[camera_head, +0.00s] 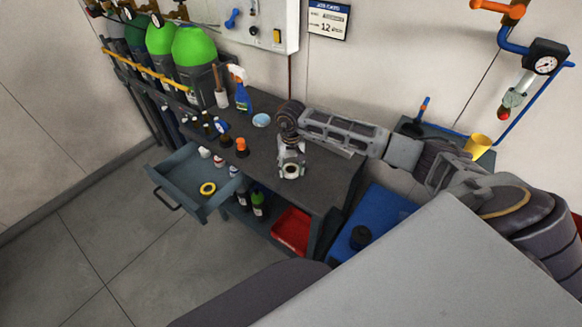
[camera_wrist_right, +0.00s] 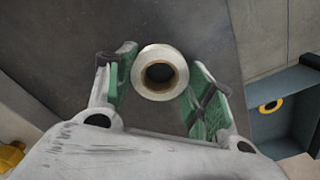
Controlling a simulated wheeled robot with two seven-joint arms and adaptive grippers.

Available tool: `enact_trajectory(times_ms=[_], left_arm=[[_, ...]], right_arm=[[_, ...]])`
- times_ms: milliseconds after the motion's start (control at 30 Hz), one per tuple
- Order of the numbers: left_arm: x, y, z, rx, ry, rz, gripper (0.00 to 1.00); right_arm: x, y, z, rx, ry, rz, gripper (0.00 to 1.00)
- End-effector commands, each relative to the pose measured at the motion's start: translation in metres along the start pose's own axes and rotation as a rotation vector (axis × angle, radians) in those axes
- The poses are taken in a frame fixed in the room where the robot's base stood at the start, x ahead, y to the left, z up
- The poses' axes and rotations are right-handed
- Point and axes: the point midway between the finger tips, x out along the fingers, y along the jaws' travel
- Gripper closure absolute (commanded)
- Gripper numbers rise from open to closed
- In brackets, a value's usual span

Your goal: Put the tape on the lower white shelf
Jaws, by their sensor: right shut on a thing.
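A white tape roll (camera_head: 291,171) with a brown core is in my right gripper (camera_head: 291,160), above the dark workbench top. In the right wrist view, the roll (camera_wrist_right: 141,68) sits between the green-padded fingers of the right gripper (camera_wrist_right: 160,76), its hole facing the camera. A second, yellow ring-shaped roll (camera_head: 208,188) lies in the open drawer; it also shows in the right wrist view (camera_wrist_right: 271,106). I cannot make out a white shelf in either view. My left gripper is not in view.
The dark workbench (camera_head: 325,177) holds a spray bottle (camera_head: 242,97) and several small bottles. Its blue-grey drawer (camera_head: 178,178) stands open. A red bin (camera_head: 292,230) sits underneath. Green-topped cylinders (camera_head: 194,50) stand at the back left; a yellow cup (camera_head: 478,146) is at right.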

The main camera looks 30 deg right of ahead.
Motion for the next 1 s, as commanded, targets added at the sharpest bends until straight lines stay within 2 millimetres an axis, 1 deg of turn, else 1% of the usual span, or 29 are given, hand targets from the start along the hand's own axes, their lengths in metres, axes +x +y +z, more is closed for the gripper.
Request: enact_trajectory(times_ms=[133, 167, 300, 867, 1000], left_arm=[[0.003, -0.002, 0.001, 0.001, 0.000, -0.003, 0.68], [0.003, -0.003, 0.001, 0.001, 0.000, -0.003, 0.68], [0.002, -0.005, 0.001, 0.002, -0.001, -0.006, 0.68], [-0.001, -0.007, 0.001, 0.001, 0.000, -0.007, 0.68], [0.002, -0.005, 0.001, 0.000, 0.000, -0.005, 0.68]], right_arm=[[0.003, 0.000, 0.000, 0.000, 0.000, 0.000, 0.65], [0.003, 0.000, 0.000, 0.000, 0.000, 0.000, 0.44], [0.002, 0.000, 0.000, 0.000, 0.000, 0.000, 0.27], [-0.001, 0.000, 0.000, 0.000, -0.001, 0.000, 0.26], [-0.013, 0.000, -0.001, 0.001, 0.003, -0.002, 0.26]])
